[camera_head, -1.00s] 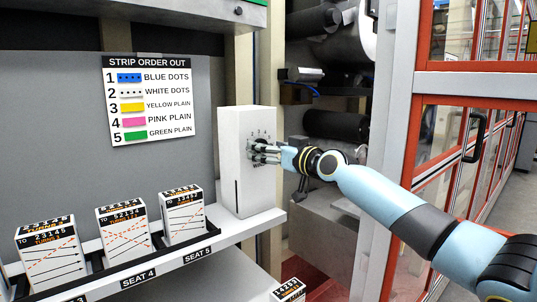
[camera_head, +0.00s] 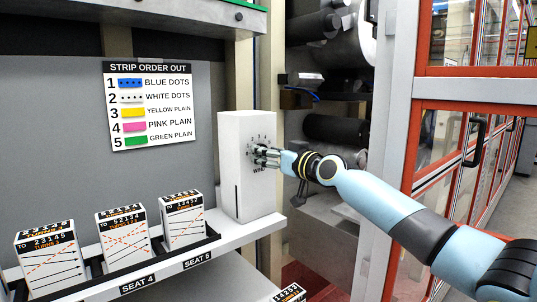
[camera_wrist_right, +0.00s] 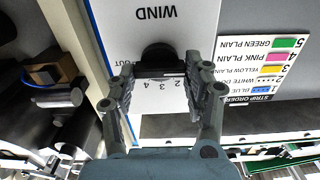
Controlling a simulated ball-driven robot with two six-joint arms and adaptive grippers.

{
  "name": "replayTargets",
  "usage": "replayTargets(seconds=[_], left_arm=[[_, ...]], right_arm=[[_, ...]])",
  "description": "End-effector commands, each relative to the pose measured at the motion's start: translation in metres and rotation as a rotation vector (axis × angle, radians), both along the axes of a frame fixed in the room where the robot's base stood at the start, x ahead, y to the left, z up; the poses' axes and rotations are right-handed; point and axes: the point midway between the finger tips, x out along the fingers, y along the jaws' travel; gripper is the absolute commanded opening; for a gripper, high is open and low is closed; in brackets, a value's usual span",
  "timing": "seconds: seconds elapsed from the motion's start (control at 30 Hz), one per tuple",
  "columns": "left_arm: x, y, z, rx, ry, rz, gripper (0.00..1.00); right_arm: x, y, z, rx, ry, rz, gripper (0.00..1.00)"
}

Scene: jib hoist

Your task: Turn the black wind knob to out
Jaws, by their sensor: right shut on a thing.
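The black wind knob (camera_wrist_right: 160,58) is on the front face of a white box (camera_head: 234,165) on the shelf. In the right wrist view the face carries the word WIND, the word OUT and a row of numbers, all upside down. My right gripper (camera_wrist_right: 158,78) is shut on the knob, one finger on each side of it. In the head view my right gripper (camera_head: 270,156) reaches the box from the right and hides most of the knob. I cannot tell which mark the knob points to. My left gripper is not in view.
Several printed cards (camera_head: 122,235) stand in a dark rack on the shelf left of the box. A strip order sign (camera_head: 148,105) hangs on the grey panel behind. A red-framed glass door (camera_head: 460,150) is at the right.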

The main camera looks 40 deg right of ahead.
Motion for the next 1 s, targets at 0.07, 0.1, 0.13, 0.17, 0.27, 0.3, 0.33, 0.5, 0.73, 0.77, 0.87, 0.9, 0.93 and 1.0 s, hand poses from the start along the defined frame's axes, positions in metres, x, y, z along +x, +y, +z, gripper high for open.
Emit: replayTargets(seconds=[0.07, 0.1, 0.13, 0.17, 0.27, 0.3, 0.33, 0.5, 0.73, 0.77, 0.87, 0.9, 0.93, 1.0], left_arm=[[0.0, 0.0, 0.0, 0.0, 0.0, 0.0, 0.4], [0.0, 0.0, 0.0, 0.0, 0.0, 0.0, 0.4], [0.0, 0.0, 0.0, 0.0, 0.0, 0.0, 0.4], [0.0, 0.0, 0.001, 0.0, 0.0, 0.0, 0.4], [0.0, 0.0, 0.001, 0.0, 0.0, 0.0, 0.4], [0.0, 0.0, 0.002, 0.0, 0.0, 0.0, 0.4], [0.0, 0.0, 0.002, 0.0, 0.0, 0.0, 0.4], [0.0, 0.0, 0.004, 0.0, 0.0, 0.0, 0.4], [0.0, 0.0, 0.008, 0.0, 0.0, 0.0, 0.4], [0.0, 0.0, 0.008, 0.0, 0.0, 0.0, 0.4], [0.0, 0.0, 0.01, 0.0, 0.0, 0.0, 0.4], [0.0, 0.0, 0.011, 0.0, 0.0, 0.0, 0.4], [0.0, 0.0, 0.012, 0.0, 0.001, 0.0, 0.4], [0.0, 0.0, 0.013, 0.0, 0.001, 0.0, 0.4]], right_arm=[[0.0, 0.0, 0.0, 0.027, 0.002, 0.0, 0.18], [0.0, 0.0, 0.0, 0.047, 0.004, 0.0, 0.18], [0.0, 0.0, 0.0, 0.063, 0.005, 0.0, 0.18], [0.0, -0.001, 0.0, 0.082, 0.006, 0.0, 0.18], [0.0, -0.001, 0.0, 0.152, 0.013, -0.001, 0.18], [0.0, -0.001, 0.0, 0.185, 0.016, -0.001, 0.18], [0.0, -0.001, 0.0, 0.211, 0.018, -0.001, 0.18], [0.0, -0.001, 0.0, 0.372, 0.029, 0.0, 0.18], [0.0, -0.002, 0.0, 0.591, 0.046, 0.0, 0.18], [0.0, -0.002, 0.0, 0.618, 0.048, -0.001, 0.18], [0.0, -0.002, 0.0, 0.714, 0.056, -0.001, 0.18], [0.0, -0.002, 0.0, 0.753, 0.059, -0.001, 0.18], [0.0, -0.002, -0.001, 0.78, 0.061, -0.001, 0.18], [0.0, -0.003, -0.001, 0.845, 0.066, -0.001, 0.18]])
